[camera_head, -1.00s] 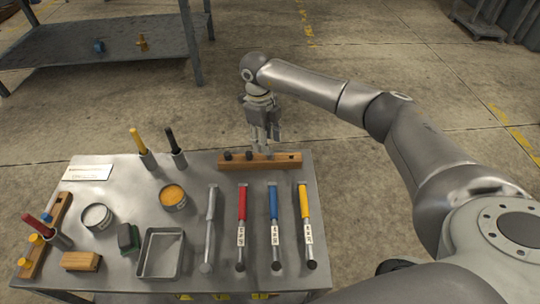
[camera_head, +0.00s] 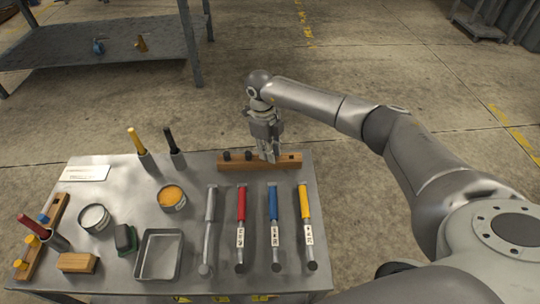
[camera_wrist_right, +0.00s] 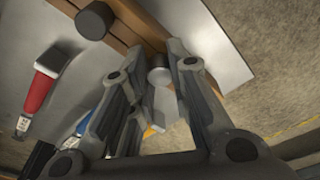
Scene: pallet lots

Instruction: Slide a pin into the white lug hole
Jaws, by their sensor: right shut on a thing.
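A wooden block (camera_head: 238,164) lies along the back edge of the metal table. Two dark round pin heads (camera_head: 227,156) stand in its left half. My right gripper (camera_head: 268,158) points down at the block's right half. In the wrist view its fingers (camera_wrist_right: 160,90) are shut on a pale grey pin (camera_wrist_right: 158,72) with a round end, close to the block. I cannot tell whether the pin is still seated. The pale, whitish lug (camera_head: 210,205) is the leftmost of the row, beside the red, blue and yellow ones. Its hole is too small to make out. My left gripper is out of view.
Red (camera_head: 242,203), blue (camera_head: 272,203) and yellow (camera_head: 303,200) lugs lie right of the pale one. An empty metal tray (camera_head: 147,262), an orange-filled tin (camera_head: 172,197) and upright handled tools (camera_head: 136,142) stand to the left. Floor lies beyond the table's back edge.

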